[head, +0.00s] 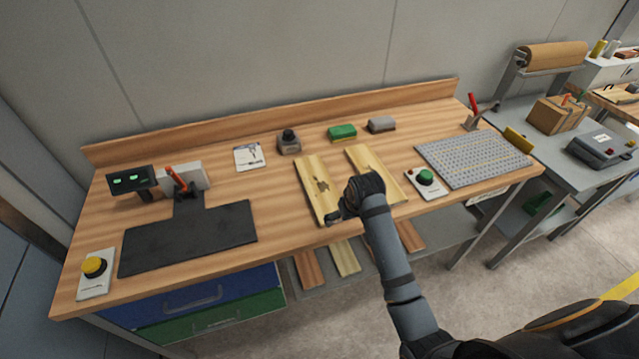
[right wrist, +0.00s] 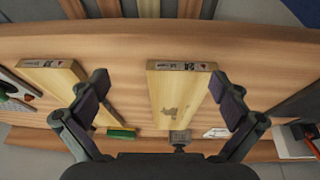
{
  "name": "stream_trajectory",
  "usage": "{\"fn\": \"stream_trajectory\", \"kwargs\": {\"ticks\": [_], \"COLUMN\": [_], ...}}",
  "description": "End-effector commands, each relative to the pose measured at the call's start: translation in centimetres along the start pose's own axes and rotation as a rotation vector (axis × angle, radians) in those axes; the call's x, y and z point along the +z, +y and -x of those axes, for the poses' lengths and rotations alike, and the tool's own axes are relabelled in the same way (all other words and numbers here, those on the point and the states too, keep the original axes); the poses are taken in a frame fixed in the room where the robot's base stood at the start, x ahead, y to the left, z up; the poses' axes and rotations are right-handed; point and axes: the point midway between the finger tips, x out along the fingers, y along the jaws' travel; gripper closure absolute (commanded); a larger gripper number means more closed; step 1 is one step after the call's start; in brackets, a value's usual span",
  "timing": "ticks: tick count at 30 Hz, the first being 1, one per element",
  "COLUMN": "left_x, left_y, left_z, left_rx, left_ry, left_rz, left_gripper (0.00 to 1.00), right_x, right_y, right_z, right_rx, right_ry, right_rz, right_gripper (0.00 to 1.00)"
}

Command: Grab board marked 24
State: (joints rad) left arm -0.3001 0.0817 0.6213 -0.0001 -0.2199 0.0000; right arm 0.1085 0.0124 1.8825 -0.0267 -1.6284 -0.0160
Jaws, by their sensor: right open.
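Two pale wooden boards lie side by side on the workbench. The left board (head: 316,180) has a dark patch; it shows in the right wrist view (right wrist: 178,95), its end label small but seeming to read 24. The other board (head: 366,160) is plain; it shows at left in the right wrist view (right wrist: 52,77), its label too small to read surely. My right gripper (head: 338,214) is open and empty at the near end of the patched board, whose end shows between the fingers (right wrist: 160,92) in the wrist view. My left gripper is not in view.
A green-button box (head: 425,178) and grey perforated plate (head: 474,158) lie right of the boards. A black mat (head: 188,238) lies left. A grey tool (head: 289,142), green block (head: 342,133) and grey block (head: 381,125) stand behind. More boards (head: 345,257) lie on a shelf below.

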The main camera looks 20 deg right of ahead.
Motion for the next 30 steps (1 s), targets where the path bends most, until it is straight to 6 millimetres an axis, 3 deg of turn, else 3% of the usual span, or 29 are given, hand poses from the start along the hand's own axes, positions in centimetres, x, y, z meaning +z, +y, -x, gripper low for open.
{"fn": "stream_trajectory", "kwargs": {"ticks": [6, 13, 20, 27, 30], "left_x": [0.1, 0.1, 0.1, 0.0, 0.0], "left_y": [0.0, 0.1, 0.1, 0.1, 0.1], "left_z": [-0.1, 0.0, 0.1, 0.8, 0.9], "left_rx": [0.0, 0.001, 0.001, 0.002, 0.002], "left_ry": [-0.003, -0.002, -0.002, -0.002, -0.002], "left_rz": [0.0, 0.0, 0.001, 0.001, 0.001], "left_gripper": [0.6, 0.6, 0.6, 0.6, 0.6], "right_x": [-7.3, -13.1, -13.9, -14.0, -14.1], "right_y": [-1.4, -2.8, -3.0, -3.2, -3.2], "right_z": [1.0, 3.0, 2.9, -1.1, -1.8], "right_rx": [-0.027, -0.049, -0.051, -0.051, -0.051], "right_ry": [0.02, 0.03, 0.029, 0.028, 0.03], "right_rz": [-0.001, 0.011, 0.014, 0.014, 0.014], "right_gripper": [0.0, 0.0, 0.0, 0.0, 0.0]}}
